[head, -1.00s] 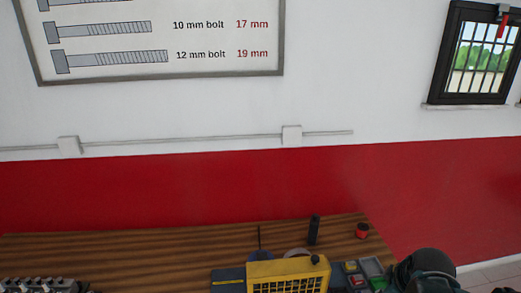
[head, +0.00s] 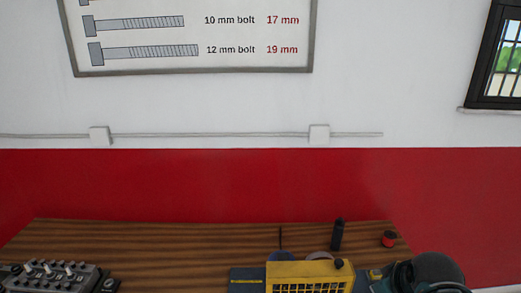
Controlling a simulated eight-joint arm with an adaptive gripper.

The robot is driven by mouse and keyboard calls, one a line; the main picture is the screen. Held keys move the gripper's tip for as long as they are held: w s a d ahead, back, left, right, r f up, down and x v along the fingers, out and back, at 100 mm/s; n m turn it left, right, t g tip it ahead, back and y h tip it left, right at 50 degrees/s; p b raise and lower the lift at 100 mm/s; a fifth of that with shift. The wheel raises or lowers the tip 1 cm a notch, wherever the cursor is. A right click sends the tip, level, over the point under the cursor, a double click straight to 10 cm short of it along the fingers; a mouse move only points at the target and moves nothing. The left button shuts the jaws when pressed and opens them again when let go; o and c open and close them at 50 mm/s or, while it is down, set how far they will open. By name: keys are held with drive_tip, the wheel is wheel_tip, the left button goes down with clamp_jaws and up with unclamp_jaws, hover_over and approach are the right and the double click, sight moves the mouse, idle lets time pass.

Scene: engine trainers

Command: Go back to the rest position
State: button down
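My gripper is not seen in the head view. A dark, rounded shape with teal parts rises at the bottom right edge, in front of the bench; it looks like part of my own arm, but no fingers show. The wooden workbench (head: 180,235) lies along the bottom of the view, against a red and white wall.
On the bench are a yellow machine with a grille (head: 305,272), a black upright cylinder (head: 337,235), a small red-and-black piece (head: 389,239) and a grey metal engine part (head: 50,273). A bolt chart (head: 195,35) and a barred window (head: 500,60) are on the wall.

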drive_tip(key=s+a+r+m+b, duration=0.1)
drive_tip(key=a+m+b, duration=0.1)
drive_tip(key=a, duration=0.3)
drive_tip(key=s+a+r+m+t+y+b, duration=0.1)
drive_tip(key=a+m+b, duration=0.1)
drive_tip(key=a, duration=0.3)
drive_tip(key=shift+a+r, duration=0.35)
